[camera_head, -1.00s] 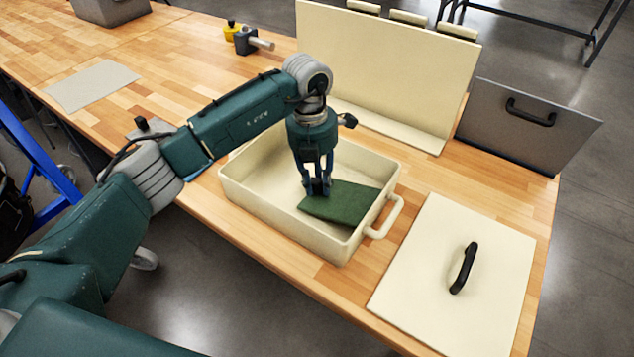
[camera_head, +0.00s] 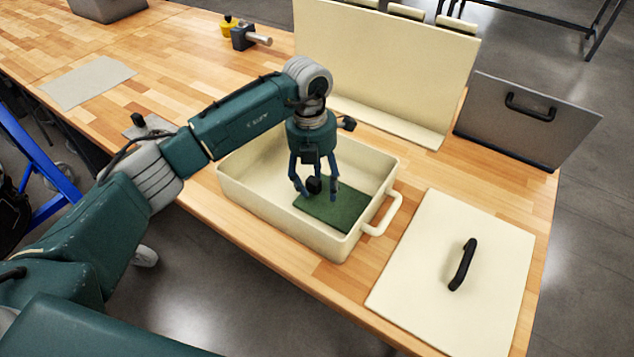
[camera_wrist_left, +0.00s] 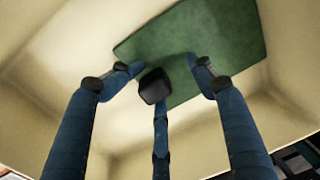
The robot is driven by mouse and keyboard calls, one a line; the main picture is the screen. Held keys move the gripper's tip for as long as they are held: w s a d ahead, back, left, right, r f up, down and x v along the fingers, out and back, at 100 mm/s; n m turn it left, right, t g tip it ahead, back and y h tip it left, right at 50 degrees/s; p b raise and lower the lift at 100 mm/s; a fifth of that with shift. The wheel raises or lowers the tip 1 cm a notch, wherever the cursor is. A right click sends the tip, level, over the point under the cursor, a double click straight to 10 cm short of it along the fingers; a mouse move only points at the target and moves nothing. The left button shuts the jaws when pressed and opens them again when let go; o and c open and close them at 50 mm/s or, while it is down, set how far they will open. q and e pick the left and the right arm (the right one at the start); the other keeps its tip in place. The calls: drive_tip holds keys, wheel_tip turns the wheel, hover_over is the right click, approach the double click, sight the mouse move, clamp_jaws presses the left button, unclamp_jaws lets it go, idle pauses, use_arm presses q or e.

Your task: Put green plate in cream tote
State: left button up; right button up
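The green plate (camera_head: 338,207) lies on the floor of the cream tote (camera_head: 262,204), toward the tote's right side by the handle. My left gripper (camera_head: 316,190) is inside the tote just above the plate's left part, with its fingers spread apart and nothing between them. In the left wrist view the green plate (camera_wrist_left: 215,45) lies beyond the open fingers of my left gripper (camera_wrist_left: 160,80), and the tote's pale walls surround it. A black knob-like part (camera_head: 314,184) shows between the fingers; I cannot tell what it belongs to. My right gripper is not in view.
A cream lid-like panel (camera_head: 430,270) with a black handle lies right of the tote. A cream upright panel (camera_head: 385,70) and a grey panel (camera_head: 525,118) stand behind. A grey sheet (camera_head: 90,82) and small yellow and dark items (camera_head: 245,37) lie at the left and back.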

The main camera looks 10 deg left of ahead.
use_arm(q)
drive_tip(key=shift+a+f, duration=0.15)
drive_tip(key=shift+a, duration=0.05)
drive_tip(key=shift+w+a+r+p, duration=0.15)
drive_tip(key=shift+r+p, duration=0.55)
drive_tip(key=shift+r, duration=0.5)
drive_tip(key=shift+r+p, duration=1.2)
drive_tip(key=shift+r, duration=1.25)
